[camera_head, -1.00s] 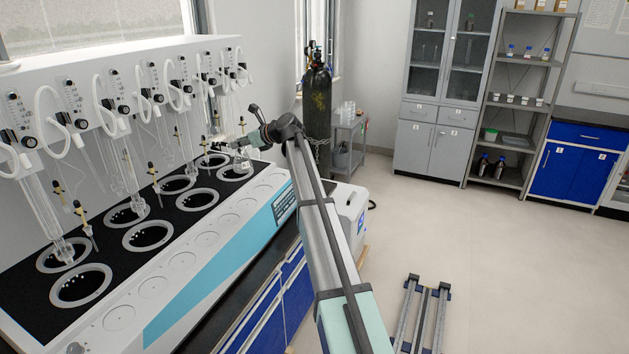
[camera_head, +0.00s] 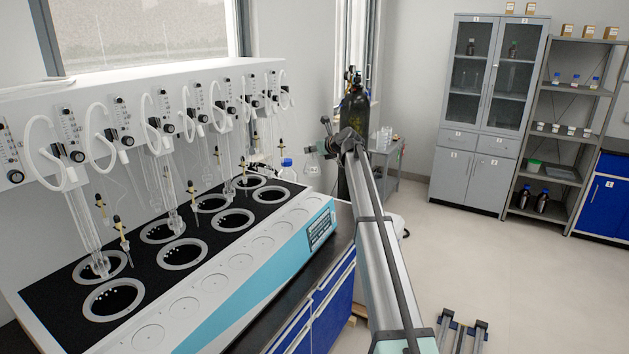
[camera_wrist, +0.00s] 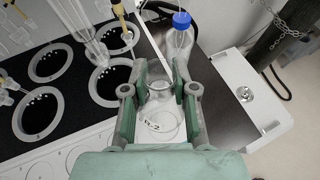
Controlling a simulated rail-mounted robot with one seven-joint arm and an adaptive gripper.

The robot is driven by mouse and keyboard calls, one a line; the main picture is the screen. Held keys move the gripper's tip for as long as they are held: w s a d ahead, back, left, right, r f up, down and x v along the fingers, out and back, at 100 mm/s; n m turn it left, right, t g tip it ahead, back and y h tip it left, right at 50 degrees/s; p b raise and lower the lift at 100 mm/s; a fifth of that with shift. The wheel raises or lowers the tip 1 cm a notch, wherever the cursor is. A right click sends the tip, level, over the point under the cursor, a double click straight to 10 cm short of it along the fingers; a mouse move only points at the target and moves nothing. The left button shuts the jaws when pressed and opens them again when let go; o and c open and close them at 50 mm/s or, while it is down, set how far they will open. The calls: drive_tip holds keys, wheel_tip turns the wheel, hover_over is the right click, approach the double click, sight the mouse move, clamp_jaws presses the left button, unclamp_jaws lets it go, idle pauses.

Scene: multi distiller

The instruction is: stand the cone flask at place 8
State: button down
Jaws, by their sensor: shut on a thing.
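My gripper (camera_wrist: 158,90) is shut on the neck of the clear cone flask (camera_wrist: 160,122), with one finger on each side. The flask is upright, and a dark marking that looks like "R-2" shows on it. In the head view my gripper (camera_head: 318,150) holds the flask (camera_head: 312,168) in the air past the far right end of the distiller (camera_head: 262,262), right of its rings. The distiller has two rows of grey-ringed dark wells, and the nearest to the flask is the far front ring (camera_head: 271,195). I cannot read which well is place 8.
A blue-capped bottle (camera_head: 287,168) stands close by the flask; it also shows in the wrist view (camera_wrist: 180,40). Glass tubes and hoses hang over the back row. A dark gas cylinder (camera_head: 354,140) and a grey cart (camera_head: 388,160) stand beyond. The floor to the right is mostly clear.

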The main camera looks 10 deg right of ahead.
wheel_tip(320, 180, down, 12)
drive_tip(key=p, duration=0.2)
drive_tip(key=shift+f, duration=0.15)
drive_tip(key=shift+f, duration=0.1)
drive_tip(key=c, duration=0.9)
unclamp_jaws()
drive_tip(key=b+v, duration=0.2)
drive_tip(key=v, duration=1)
